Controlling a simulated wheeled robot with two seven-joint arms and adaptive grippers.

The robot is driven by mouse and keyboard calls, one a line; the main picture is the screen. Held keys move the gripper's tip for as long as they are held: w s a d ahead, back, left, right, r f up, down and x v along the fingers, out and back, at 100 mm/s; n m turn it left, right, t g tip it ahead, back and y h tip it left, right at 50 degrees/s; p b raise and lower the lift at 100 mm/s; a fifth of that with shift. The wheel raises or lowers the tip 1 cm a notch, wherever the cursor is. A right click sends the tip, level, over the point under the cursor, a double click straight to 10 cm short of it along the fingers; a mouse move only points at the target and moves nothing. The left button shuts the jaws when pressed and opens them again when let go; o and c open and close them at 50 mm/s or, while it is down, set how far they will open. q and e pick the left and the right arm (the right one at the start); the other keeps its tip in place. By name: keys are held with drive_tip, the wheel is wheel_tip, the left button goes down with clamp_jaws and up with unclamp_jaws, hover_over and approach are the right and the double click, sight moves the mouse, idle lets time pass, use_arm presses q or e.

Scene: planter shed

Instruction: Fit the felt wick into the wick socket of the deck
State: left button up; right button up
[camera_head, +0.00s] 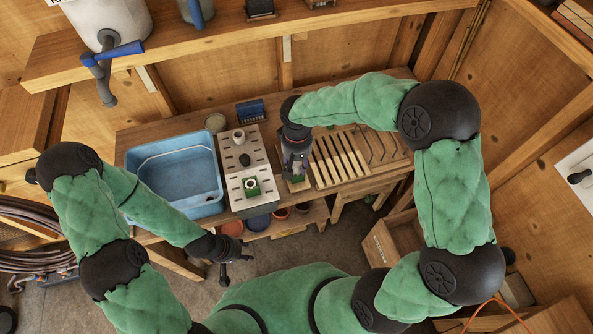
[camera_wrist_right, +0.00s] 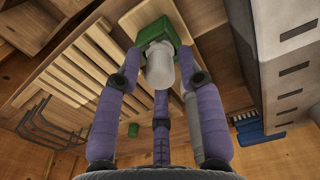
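My right gripper (camera_head: 298,174) points down at the left end of the slatted rack, just right of the deck. In the right wrist view its purple fingers (camera_wrist_right: 159,62) close around a green block with a pale rounded cylinder, which I take as the felt wick (camera_wrist_right: 154,35). Fingertips meet the block's sides; a little green shows below them in the head view. The deck (camera_head: 236,178) is a pale slotted panel, also at right in the wrist view (camera_wrist_right: 270,70). It carries a pale round fitting (camera_head: 239,137), a dark knob (camera_head: 245,160) and a green square fitting (camera_head: 252,187). My left gripper (camera_head: 233,268) is open and empty before the bench.
A blue tub (camera_head: 175,170) stands left of the deck. A blue rack (camera_head: 250,110) and a round pot (camera_head: 215,122) stand behind it. The slatted rack (camera_head: 345,158) and dark hooks (camera_head: 385,145) lie to the right. Several pots sit on the shelf below.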

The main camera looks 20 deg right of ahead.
clamp_jaws()
use_arm(q)
drive_tip(key=shift+r+p, duration=2.6)
use_arm(e)
drive_tip(key=shift+r, duration=3.65)
